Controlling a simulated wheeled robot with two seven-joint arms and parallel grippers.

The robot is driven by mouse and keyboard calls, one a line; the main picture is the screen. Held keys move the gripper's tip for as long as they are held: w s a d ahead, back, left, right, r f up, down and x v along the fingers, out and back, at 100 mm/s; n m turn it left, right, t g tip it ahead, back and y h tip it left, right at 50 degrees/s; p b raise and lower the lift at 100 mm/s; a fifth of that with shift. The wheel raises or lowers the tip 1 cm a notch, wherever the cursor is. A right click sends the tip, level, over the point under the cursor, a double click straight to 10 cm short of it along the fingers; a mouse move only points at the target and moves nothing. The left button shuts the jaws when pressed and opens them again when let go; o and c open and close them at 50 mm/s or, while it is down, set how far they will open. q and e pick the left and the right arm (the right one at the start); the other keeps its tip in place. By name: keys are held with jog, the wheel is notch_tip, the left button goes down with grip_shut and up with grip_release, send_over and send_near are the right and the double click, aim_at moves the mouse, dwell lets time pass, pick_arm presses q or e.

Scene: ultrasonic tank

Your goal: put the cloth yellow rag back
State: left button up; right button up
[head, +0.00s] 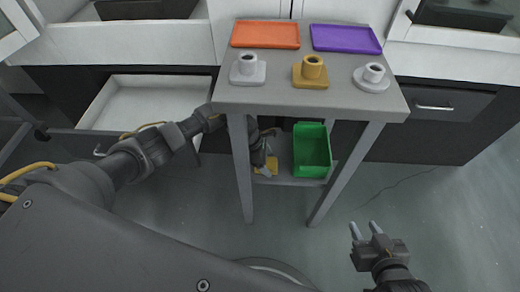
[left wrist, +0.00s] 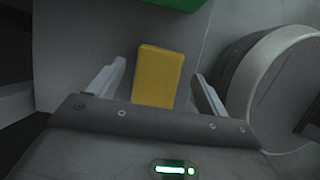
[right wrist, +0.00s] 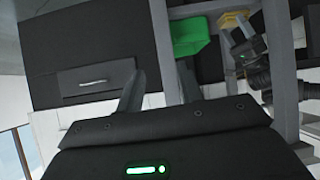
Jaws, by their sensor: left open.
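The yellow rag (head: 271,166) lies on the lower shelf of the grey table, left of a green bin (head: 312,150), and is partly hidden by my left gripper in the head view. In the left wrist view the rag (left wrist: 158,77) is a yellow block shape between my open left fingers (left wrist: 158,70), with a gap on each side. My left gripper (head: 264,158) reaches in at the shelf from the left. My right gripper (head: 364,228) is open and empty above the floor, right of the table.
The table's top (head: 280,98) holds an orange tray (head: 266,35), a purple tray (head: 346,39) and white, gold and white pedestals. Table legs (head: 241,165) stand close to my left arm. An open, empty-looking drawer (head: 150,100) is at left. The floor at right is clear.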

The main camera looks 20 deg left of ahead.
aim_at(270, 163)
pick_arm(q)
jog(key=p+v, duration=0.2)
jog(key=v, duration=0.1)
jog(key=shift+r, duration=0.2)
jog(key=p+v, duration=0.2)
jog(key=v, duration=0.1)
pick_arm(e)
jog(key=s+d+f+m+g+h, duration=0.2)
jog(key=s+d+f+g+h, duration=0.1)
jog(key=s+d+f+g, duration=0.4)
pick_arm(q)
jog(key=p+v, duration=0.3)
jog(key=v, duration=0.2)
jog(key=shift+a+r+p, duration=0.2)
jog(key=shift+r+p, duration=0.1)
pick_arm(e)
notch_tip(270, 163, down, 8)
jog(key=s+g, duration=0.1)
jog(key=shift+a+f, duration=0.25)
jog(key=shift+a, duration=0.05)
